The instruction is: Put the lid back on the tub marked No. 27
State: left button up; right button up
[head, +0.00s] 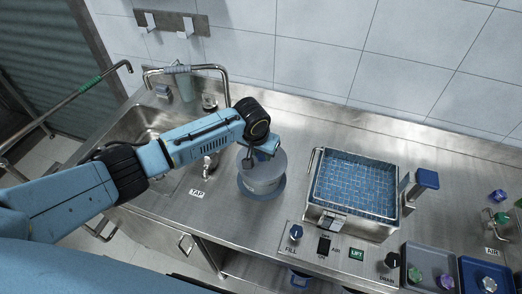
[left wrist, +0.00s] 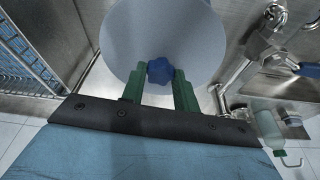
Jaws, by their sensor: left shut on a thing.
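My left gripper (head: 264,154) is over the tub in the head view, pointing down. In the left wrist view its green fingers are shut on the blue knob (left wrist: 160,71) of a round grey lid (left wrist: 165,30). The lid (head: 274,163) lies directly over a grey round tub (head: 263,185), which stands on a round blue base (head: 246,190) on the steel counter. I cannot tell whether the lid touches the tub's rim. No No. 27 marking is readable, and the arm hides part of the lid. My right gripper is not in view.
A wire basket (head: 315,190) over blue-patterned contents stands right of the tub. A sink (head: 140,125) with a tap (head: 228,90) is on the left. Control knobs (head: 296,232) line the front. Blue and grey trays (head: 480,264) are at far right.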

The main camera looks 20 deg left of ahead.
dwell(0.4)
pick_arm(q)
jog(key=o, duration=1.6)
jog(key=shift+o, duration=0.2)
jog(key=shift+r, duration=0.1)
jog(key=shift+r, duration=3.4)
grip_shut()
jog(key=shift+f, duration=0.15)
